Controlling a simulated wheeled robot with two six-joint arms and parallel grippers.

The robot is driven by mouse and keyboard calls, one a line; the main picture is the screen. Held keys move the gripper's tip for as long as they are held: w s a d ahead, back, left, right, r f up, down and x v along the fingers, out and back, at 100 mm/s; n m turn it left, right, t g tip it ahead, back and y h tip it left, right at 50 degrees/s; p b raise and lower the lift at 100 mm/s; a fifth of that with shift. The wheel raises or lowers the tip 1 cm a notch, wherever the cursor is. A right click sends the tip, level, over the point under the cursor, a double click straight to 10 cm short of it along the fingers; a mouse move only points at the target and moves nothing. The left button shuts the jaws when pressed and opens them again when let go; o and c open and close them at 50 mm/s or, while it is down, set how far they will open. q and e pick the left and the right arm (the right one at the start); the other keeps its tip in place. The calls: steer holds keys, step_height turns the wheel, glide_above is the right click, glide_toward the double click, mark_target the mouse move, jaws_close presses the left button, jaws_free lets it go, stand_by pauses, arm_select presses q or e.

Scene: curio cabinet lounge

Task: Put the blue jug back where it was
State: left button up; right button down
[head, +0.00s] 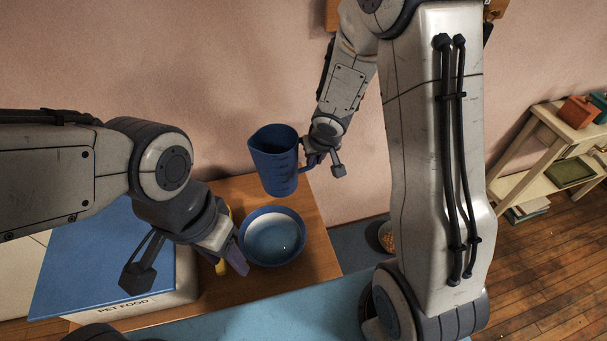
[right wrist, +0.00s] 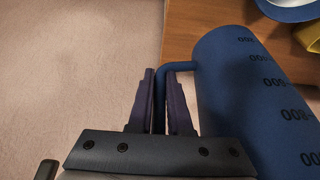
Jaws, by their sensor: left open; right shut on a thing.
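The blue jug (head: 274,165), with dark measuring marks, is held in the air above the back of the wooden table. My right gripper (head: 313,161) is shut on its handle, at the jug's right side. In the right wrist view the two fingers (right wrist: 161,100) close around the blue handle, and the jug's body (right wrist: 250,95) is beside them, with part of it out of frame. My left gripper (head: 240,260) is open, low over the table at the left edge of a blue-rimmed bowl (head: 297,223); whether it touches the bowl is unclear.
The wooden table (head: 312,245) holds the bowl. A yellow thing (head: 239,267) is partly hidden by my left gripper. A pet food bin (head: 95,255) with a blue lid stands left. A bowl of orange pieces (head: 387,238) is on the floor behind. A low shelf (head: 530,180) stands far right.

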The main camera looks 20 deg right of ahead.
steer(key=f+b, duration=0.1)
steer(key=f, duration=0.1)
steer(key=w+a+f+b, duration=0.1)
steer(key=f+b, duration=0.1)
steer(key=w+f+b, duration=0.1)
steer(key=f, duration=0.1)
steer(key=shift+a, duration=0.4)
steer(key=shift+r, duration=0.2)
steer(key=shift+f, duration=0.15)
steer(key=c, duration=0.8)
jaws_free()
steer(key=shift+c, duration=0.2)
